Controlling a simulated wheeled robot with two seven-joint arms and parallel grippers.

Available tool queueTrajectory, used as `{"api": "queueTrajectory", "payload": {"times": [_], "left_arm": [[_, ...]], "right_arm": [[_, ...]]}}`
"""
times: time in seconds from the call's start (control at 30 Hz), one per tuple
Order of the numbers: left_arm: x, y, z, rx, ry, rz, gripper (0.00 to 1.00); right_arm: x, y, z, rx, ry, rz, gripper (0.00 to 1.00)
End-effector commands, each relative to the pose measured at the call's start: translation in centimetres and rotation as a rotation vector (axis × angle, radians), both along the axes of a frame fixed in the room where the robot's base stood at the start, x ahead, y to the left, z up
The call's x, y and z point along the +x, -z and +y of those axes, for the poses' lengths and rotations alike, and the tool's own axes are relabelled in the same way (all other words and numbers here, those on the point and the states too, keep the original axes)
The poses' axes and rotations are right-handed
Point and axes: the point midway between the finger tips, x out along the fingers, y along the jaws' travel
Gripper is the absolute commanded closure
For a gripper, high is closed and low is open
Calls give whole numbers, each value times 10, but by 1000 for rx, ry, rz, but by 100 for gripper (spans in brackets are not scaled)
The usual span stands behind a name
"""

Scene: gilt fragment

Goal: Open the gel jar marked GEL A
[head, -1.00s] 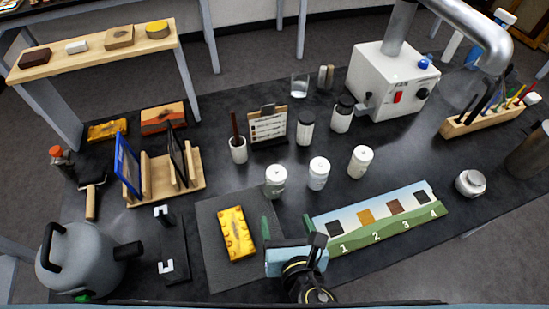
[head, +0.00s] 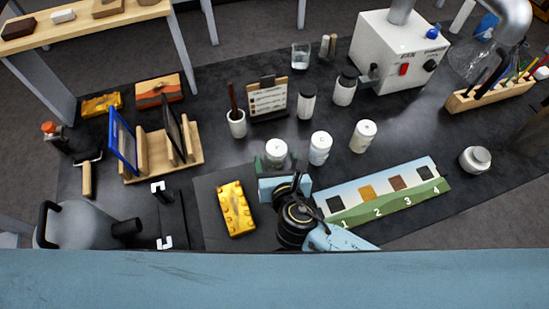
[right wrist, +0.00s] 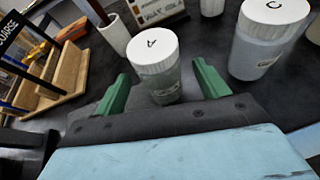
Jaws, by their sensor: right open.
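The gel jar marked A (head: 276,153) stands upright on the dark bench, with its white lid on. In the right wrist view the jar (right wrist: 165,84) shows a letter A on the lid and a translucent body. My right gripper (right wrist: 161,76) is open, with one green finger on each side of the jar. A gap shows between the fingers and the jar, and I see no contact. In the head view my right gripper (head: 276,163) is at the jar's near side. My left gripper is not in view.
Two similar white-lidded jars (head: 320,148) (head: 363,136) stand to the right; the nearer is close to my right finger. A white cup (head: 236,124) and a card stand (head: 268,98) are behind. A numbered strip (head: 385,193) and a yellow block (head: 236,208) lie in front.

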Motion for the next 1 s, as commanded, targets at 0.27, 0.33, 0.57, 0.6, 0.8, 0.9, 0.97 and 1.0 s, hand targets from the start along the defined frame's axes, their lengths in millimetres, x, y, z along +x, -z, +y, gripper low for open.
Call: {"api": "queueTrajectory", "payload": {"times": [0.27, 0.33, 0.57, 0.6, 0.8, 0.9, 0.97, 1.0], "left_arm": [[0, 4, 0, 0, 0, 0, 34], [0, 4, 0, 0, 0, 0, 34], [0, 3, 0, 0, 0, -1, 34], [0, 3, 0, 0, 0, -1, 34], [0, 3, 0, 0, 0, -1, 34], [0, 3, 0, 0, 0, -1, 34], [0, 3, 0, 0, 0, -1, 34], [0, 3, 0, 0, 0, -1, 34]], "right_arm": [[22, 11, 4, 1, 0, 2, 27], [22, 10, 4, 1, 0, 2, 27], [22, 10, 4, 1, 0, 2, 44], [21, 10, 4, 1, 0, 2, 49], [21, 10, 4, 1, 0, 2, 75], [22, 9, 4, 1, -1, 0, 80], [22, 9, 4, 1, -1, 0, 80], [22, 9, 4, 1, -1, 0, 80]]}}
